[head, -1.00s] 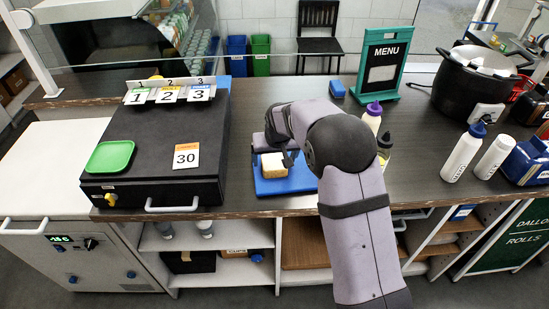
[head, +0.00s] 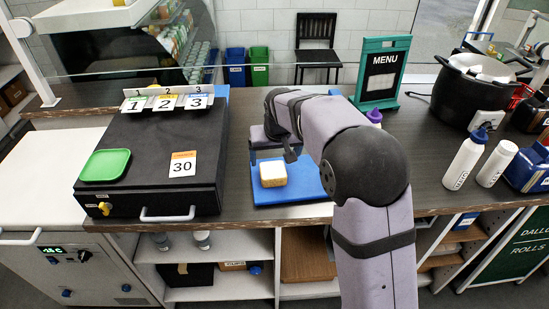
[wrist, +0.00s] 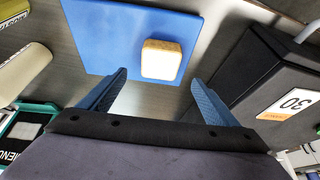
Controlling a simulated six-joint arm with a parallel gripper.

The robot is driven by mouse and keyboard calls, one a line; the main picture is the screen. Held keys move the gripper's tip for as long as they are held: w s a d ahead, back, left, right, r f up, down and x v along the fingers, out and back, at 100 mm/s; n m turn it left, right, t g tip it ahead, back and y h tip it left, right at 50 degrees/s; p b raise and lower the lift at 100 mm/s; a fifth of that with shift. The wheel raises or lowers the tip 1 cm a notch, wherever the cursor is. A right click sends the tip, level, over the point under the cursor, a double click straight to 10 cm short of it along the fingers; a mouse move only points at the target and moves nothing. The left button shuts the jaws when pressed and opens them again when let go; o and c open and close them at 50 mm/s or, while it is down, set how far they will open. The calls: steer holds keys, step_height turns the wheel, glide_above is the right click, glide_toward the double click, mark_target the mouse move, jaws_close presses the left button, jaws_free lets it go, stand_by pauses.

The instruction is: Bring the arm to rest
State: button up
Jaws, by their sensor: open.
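My gripper (head: 290,152) is open and empty above the counter. In the wrist view its two blue fingers stand wide apart (wrist: 158,82), with nothing between them but the view of the counter.
A black case (head: 150,160) with a green tray (head: 105,165), number cards and a "30" card stands left. A menu stand (head: 381,72) is behind my arm. A black pot (head: 478,88) and white bottles (head: 466,158) stand right. A clear screen crosses the back.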

steer(key=shift+n, duration=0.3)
steer(key=s+f, duration=0.2)
steer(key=s+f+g, duration=0.1)
steer(key=s+f, duration=0.1)
steer(key=s+d+f+g, duration=0.1)
steer(key=s+f, duration=0.2)
steer(key=shift+s+n, duration=0.1)
steer(key=shift+n, duration=0.2)
steer(key=s+d+f+m+g, duration=0.15)
steer(key=s+d, duration=0.25)
steer(key=s, duration=0.9)
steer(key=s+d+f+n+g, duration=0.1)
steer(key=s+d+f+g, duration=0.15)
steer(key=s, duration=0.95)
steer(key=shift+m+t, duration=0.7)
steer(key=shift+m, duration=0.15)
steer(key=shift+w+d+r, duration=0.1)
steer(key=shift+d+r, duration=1.55)
steer(key=shift+r, duration=0.15)
